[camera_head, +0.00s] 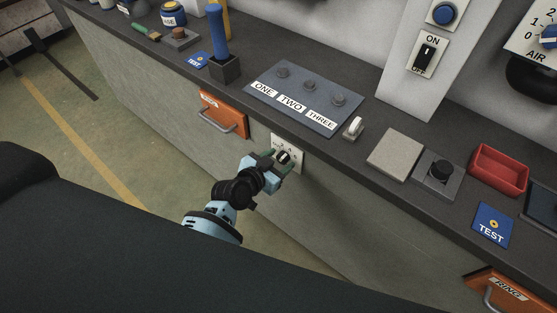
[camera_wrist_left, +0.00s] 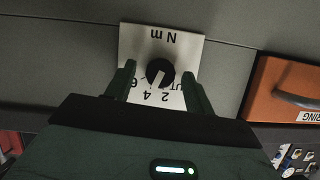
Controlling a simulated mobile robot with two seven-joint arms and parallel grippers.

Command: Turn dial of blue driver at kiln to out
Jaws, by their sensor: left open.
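A white plate (camera_head: 297,143) with a round black dial (camera_head: 284,157) is on the bench front. In the left wrist view the dial (camera_wrist_left: 160,72) is in the middle of the plate (camera_wrist_left: 178,42), which appears upside down with "N m", 2, 4, 6 and a partly hidden word ending in "UT". The dial's pale pointer mark points down and slightly left in that view, toward the 4. My left gripper (camera_head: 279,160) is open, with one finger on each side of the dial; contact is unclear. The blue driver (camera_head: 218,32) stands upright in a dark holder. My right gripper is not in view.
Orange drawers (camera_head: 223,114) with handles are in the bench front; one is beside the plate, another (camera_head: 502,291) is far right. A ONE-TWO-THREE panel (camera_head: 303,97), a pale switch (camera_head: 353,128) and a red tray (camera_head: 499,170) are on the benchtop.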

